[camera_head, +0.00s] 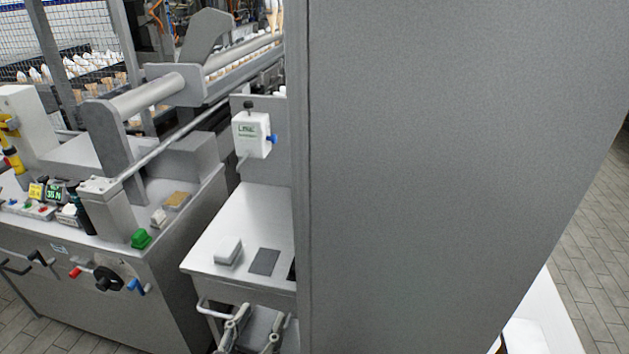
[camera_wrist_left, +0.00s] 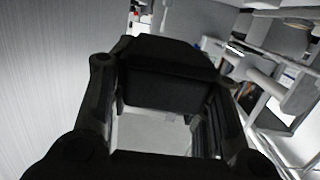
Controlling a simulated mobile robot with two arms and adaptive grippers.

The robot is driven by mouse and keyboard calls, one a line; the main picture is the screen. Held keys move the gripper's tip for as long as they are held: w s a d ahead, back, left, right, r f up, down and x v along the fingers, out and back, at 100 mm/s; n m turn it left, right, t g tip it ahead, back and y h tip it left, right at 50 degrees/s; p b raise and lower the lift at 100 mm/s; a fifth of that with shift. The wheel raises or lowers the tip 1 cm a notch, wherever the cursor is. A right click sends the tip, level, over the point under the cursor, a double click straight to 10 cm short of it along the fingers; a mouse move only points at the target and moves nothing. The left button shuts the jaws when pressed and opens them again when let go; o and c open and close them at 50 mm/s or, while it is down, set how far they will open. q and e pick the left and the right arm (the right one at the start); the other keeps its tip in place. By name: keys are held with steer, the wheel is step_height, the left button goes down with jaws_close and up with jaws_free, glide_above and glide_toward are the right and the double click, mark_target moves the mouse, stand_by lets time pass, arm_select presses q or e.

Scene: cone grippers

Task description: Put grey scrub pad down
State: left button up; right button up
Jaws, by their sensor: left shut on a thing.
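My left gripper (camera_wrist_left: 165,78) shows in the left wrist view as a dark frame with a finger on each side. It is shut on a dark, block-like thing (camera_wrist_left: 165,96), which I take for the grey scrub pad; deep shade hides its surface. I cannot make out this gripper in the head view, where a large grey panel hides much of the scene. A flat dark grey square (camera_head: 264,262) lies on the white top of a small stand (camera_head: 215,257) in the head view. My right gripper is not in view.
The tall grey panel (camera_head: 440,150) fills the middle and right. A machine console (camera_head: 150,285) with knobs and a green button (camera_head: 141,238) stands left of the stand. A white dispenser (camera_head: 251,135) is mounted above the stand. Tiled floor (camera_head: 585,230) shows at right.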

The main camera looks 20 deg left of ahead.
arm_select(q)
steer(key=w+a+f+b, duration=0.2)
steer(key=w+a+b, duration=0.15)
steer(key=w, duration=0.55)
steer(key=y+b, duration=0.1)
steer(key=b, duration=0.2)
glide_above(257, 253)
steer(key=shift+n, duration=0.4)
steer(key=f, duration=0.6)
steer(key=shift+s+d, duration=0.25)
steer(key=shift+s, duration=0.15)
steer(key=shift+w+a+f, duration=0.1)
steer(key=shift+w+f, duration=0.15)
steer(key=shift+f, duration=0.1)
steer(key=shift+w+a+f, duration=0.1)
steer(key=shift+f, duration=1.55)
